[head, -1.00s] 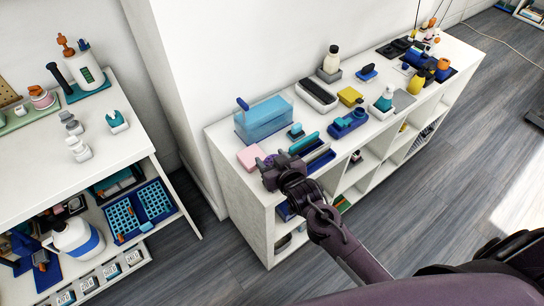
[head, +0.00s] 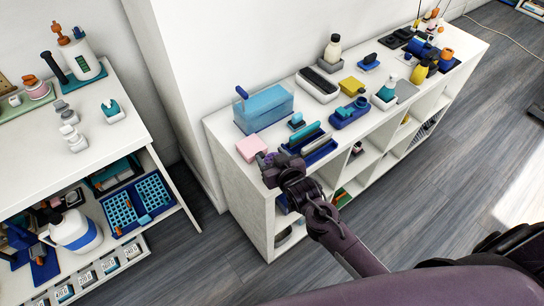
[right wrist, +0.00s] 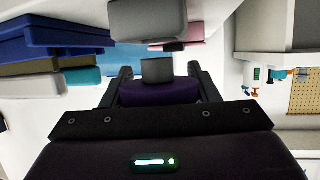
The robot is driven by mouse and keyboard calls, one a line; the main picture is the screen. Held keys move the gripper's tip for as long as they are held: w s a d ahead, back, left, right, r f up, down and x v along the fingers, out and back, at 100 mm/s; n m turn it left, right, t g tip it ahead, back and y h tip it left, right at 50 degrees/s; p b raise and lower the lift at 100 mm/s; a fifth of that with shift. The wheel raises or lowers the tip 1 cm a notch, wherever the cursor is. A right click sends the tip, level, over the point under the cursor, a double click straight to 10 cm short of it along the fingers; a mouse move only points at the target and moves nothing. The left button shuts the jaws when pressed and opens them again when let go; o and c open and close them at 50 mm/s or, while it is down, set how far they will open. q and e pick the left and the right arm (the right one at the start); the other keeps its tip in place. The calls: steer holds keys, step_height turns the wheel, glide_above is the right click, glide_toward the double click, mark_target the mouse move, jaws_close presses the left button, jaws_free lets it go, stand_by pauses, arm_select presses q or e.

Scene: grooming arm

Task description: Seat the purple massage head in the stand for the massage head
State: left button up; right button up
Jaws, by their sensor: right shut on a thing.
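The purple massage head (right wrist: 158,92) is between the fingers of my right gripper (right wrist: 160,82), which is shut on it. Its grey stub (right wrist: 157,70) shows beyond the fingers in the right wrist view. A grey block (right wrist: 147,18), which looks like the stand, is just beyond the stub, with a small gap between them in the picture. In the head view my right gripper (head: 270,165) is at the near end of the white shelf, beside the pink block (head: 251,147); it mostly hides the massage head and the stand there. My left gripper is not in view.
A blue tray (head: 322,155) with long items lies right of my gripper, and a clear blue box (head: 265,107) stands behind. Several other items crowd the white shelf top (head: 222,130). A separate white table (head: 100,150) is at left.

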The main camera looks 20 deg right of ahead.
steer(key=shift+p, duration=0.8)
stand_by(1.1)
steer(key=shift+f+b, duration=0.85)
steer(key=shift+f, duration=0.65)
steer(key=o, duration=1)
steer(key=shift+o, duration=0.2)
steer(key=shift+s, duration=0.1)
steer(key=v, duration=0.7)
steer(key=shift+s+r, duration=0.15)
steer(key=shift+s, duration=0.15)
steer(key=shift+d, duration=0.1)
